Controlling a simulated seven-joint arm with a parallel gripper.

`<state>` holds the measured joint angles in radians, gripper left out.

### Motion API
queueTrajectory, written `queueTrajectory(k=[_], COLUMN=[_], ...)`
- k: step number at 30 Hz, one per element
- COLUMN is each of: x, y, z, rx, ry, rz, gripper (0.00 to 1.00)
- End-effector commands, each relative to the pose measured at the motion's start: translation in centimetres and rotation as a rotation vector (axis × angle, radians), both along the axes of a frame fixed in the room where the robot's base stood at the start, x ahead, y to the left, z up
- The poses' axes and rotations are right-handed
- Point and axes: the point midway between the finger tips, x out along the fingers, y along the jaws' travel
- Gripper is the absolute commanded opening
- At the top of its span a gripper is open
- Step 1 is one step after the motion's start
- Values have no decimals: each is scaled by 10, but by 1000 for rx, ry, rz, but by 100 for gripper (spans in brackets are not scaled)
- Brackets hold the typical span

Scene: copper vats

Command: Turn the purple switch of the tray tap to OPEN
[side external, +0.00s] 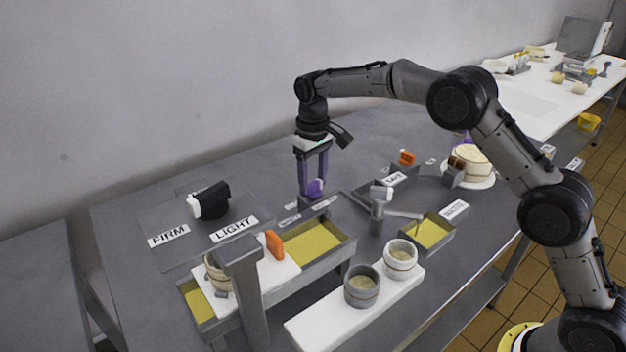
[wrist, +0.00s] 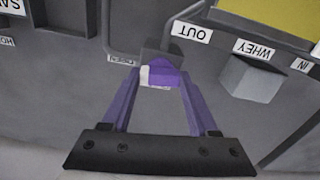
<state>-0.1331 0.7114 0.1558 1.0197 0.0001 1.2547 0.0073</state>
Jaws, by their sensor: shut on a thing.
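The purple switch (side external: 315,188) stands on the grey table behind the whey-yellow tray (side external: 349,247). In the wrist view the switch (wrist: 163,75) shows a purple top with a white part on its left, against a dark grey block. My gripper (side external: 312,187) points down with its purple fingers at the switch. In the wrist view my gripper (wrist: 161,78) has one finger on each side of the switch and is shut on it. A small label (wrist: 122,60) beside the switch is too small and partly hidden to read surely.
A grey block (wrist: 252,80) lies near the OUT (wrist: 192,32), WHEY (wrist: 257,50) and IN labels. A black and white lever (side external: 209,201) stands left, behind the FIRM and LIGHT labels.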

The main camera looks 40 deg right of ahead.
Motion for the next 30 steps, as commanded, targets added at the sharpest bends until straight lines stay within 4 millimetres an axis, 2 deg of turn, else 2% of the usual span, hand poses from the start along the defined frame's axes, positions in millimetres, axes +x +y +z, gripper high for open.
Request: queueTrajectory(k=[10,25,26,30], x=[0,0,0,0], y=[0,0,0,0], z=[2,3,3,2], rx=[-1,0,0,0], ry=[-1,-2,-2,-1], rz=[-125,-145,-145,-143], gripper=[4,4,62,87])
